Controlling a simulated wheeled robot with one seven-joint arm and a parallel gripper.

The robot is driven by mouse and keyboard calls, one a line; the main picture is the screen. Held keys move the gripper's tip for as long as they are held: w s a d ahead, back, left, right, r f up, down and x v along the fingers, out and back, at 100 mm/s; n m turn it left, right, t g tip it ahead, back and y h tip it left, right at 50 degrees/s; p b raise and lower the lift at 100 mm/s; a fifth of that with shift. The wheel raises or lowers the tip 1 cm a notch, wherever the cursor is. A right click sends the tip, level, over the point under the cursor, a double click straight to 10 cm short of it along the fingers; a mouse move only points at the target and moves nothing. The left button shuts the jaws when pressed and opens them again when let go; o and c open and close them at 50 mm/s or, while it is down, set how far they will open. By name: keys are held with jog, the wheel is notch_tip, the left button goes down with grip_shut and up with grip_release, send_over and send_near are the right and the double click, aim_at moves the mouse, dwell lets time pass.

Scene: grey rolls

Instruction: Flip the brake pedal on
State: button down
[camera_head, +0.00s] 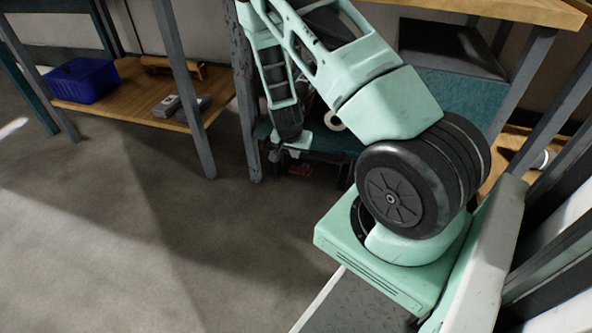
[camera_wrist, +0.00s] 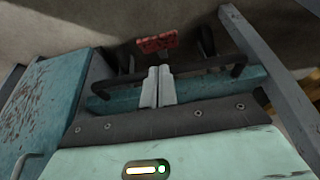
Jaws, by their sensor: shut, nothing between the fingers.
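The brake pedal (camera_wrist: 157,43) is a small, worn red plate in the upper middle of the wrist view. In the head view it is a small red patch (camera_head: 300,170) low under the bench, near the floor. My gripper (camera_wrist: 158,69) has its two pale fingers together, with nothing between them. Its fingertips point toward the pedal, just below it in the wrist view, and appear apart from it. In the head view my gripper (camera_head: 277,154) is small and partly in shadow, close to the pedal. I cannot tell whether the pedal is up or down.
A dark bar (camera_wrist: 205,64) runs behind my fingers, close to them. A grey post (camera_wrist: 252,42) stands to the right and a teal panel (camera_wrist: 45,100) to the left. A blue crate (camera_head: 82,80) sits on a low wooden shelf (camera_head: 135,91). The floor (camera_head: 150,240) at left is clear.

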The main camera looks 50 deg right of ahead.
aim_at(298, 171)
jog(key=shift+d, duration=0.1)
jog(key=b+x, duration=0.5)
jog(key=x, duration=0.5)
jog(key=shift+d, duration=0.1)
jog(key=shift+s+a+f+h, duration=0.1)
jog(key=shift+a+f+h, duration=0.2)
jog(key=shift+a+f, duration=0.1)
jog(key=f+h, duration=0.1)
jog(key=a+f+t+h, duration=0.1)
jog(key=f, duration=0.1)
jog(key=s+a+f+h+b, duration=0.1)
jog(key=f, duration=0.1)
jog(key=shift+a, duration=0.1)
dwell(0.4)
jog(key=shift+a+t, duration=0.1)
jog(key=shift+t, duration=0.2)
